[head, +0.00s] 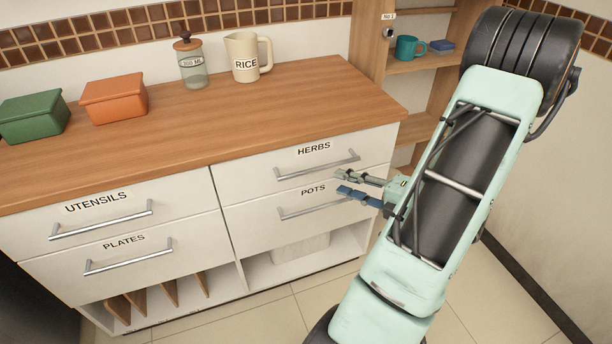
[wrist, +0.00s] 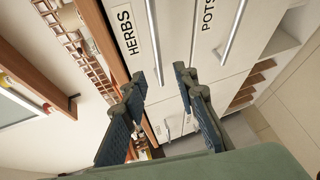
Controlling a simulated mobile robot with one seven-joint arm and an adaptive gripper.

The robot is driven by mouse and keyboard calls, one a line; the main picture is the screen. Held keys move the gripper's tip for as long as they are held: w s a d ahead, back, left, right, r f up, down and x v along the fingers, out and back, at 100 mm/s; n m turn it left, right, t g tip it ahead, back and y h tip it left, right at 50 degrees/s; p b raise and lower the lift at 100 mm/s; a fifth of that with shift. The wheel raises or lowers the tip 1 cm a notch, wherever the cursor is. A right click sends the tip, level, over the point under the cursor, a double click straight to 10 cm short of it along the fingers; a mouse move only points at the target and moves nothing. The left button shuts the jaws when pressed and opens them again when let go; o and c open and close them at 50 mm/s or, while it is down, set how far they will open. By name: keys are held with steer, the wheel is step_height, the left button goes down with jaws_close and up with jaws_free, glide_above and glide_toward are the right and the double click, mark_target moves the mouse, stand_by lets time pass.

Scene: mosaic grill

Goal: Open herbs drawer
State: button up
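The HERBS drawer (head: 290,178) is the upper right drawer of the white cabinet, and its front looks flush and closed. Its silver bar handle (head: 317,166) runs across the front; in the wrist view the handle (wrist: 153,40) runs down to between the fingertips. My gripper (head: 342,182) comes in from the right near the handle's right end, a little below it in the head view. In the wrist view the gripper (wrist: 161,77) shows its two dark blue fingers spread apart with nothing clasped. I cannot tell how far the fingertips are from the handle.
The POTS drawer (head: 262,221) sits just below, its handle (head: 314,208) close to my lower finger. UTENSILS (head: 130,198) and PLATES (head: 60,274) drawers are at left. The wooden counter (head: 220,125) carries boxes, a jar and a RICE pitcher (head: 243,57). Floor in front is clear.

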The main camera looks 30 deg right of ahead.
mark_target(323, 169)
steer(key=w+m+b, duration=0.1)
steer(key=w, duration=0.2)
steer(key=w+f+h+b, duration=0.1)
steer(key=w, duration=0.3)
steer(key=w+f+m+t, duration=0.1)
steer(key=w, duration=0.2)
steer(key=shift+w+a+f+m+b, duration=0.1)
steer(key=shift+w+f+m+b, duration=0.1)
steer(key=shift+f+m+b, duration=0.15)
steer(key=shift+r, duration=0.1)
jaws_close()
